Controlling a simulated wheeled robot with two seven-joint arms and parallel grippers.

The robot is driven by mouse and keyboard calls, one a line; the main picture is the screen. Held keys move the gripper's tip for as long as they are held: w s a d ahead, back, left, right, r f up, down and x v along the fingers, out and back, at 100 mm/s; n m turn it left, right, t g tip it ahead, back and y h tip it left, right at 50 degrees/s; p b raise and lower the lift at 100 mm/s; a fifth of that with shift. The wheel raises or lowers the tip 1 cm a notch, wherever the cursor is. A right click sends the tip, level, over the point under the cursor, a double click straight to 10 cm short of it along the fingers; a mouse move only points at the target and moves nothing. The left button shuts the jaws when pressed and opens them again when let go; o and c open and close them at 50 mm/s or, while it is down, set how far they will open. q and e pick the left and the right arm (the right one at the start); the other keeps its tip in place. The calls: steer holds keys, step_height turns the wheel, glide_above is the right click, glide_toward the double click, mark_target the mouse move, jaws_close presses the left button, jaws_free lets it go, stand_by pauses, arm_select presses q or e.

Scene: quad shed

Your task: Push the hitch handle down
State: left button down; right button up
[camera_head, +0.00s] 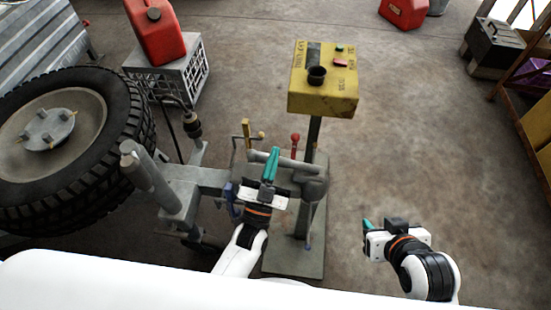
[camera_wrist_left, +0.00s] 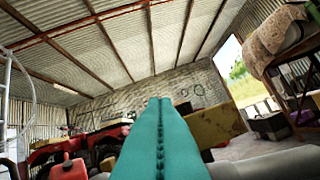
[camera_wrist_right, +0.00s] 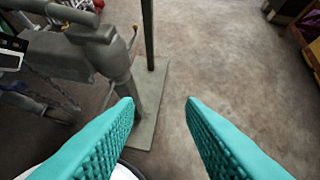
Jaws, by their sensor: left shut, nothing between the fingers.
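The hitch (camera_head: 185,180) is a grey metal drawbar and coupler in the middle of the head view. A grey bar that looks like its handle (camera_head: 294,163) lies roughly level across the coupler. My left gripper (camera_head: 271,154) is shut and empty, its teal fingertips over the bar's left part and hiding some of it. I cannot tell if they touch. In the left wrist view the closed fingers fill the middle, with a blurred grey bar (camera_wrist_left: 275,165) low at right. My right gripper (camera_head: 367,226) is open and empty, apart from the hitch at the right.
A yellow box on a post (camera_head: 322,95) stands just behind the coupler, with a red-knobbed lever (camera_head: 295,140) nearby. A large tyre (camera_head: 115,110) and a crate (camera_head: 190,75) with a red can (camera_head: 157,35) are at left.

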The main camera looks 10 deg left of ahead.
arm_select(q)
steer(key=shift+f+n, duration=0.15)
steer(key=shift+n, duration=0.25)
arm_select(e)
steer(key=shift+w+a+r+t, duration=0.25)
steer(key=shift+w+r+t, duration=0.2)
steer(key=shift+w, duration=0.25)
steer(key=shift+s, duration=0.1)
